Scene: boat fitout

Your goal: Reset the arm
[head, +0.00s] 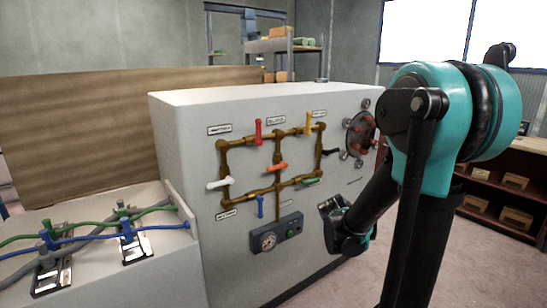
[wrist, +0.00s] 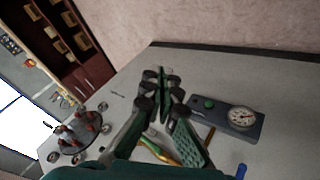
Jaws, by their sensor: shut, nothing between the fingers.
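My arm rises at the right of the head view. My gripper (head: 330,210) hangs in front of the right part of the grey panel cabinet (head: 180,130), to the right of the gauge box. In the wrist view my gripper (wrist: 163,80) has its fingers drawn together with nothing between them. The gauge box (wrist: 238,132) with a dial and a green button lies to the right of the fingers there; it also shows in the head view (head: 275,240). I cannot tell whether the gripper touches the cabinet.
Brass piping on the cabinet carries red (head: 258,132), yellow (head: 309,122), white (head: 219,184), orange (head: 277,168), blue (head: 260,207) and green (head: 311,182) handles. A round flange (head: 361,132) sits at its right. A bench with hoses (head: 85,235) stands left; shelves (head: 500,190) stand right.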

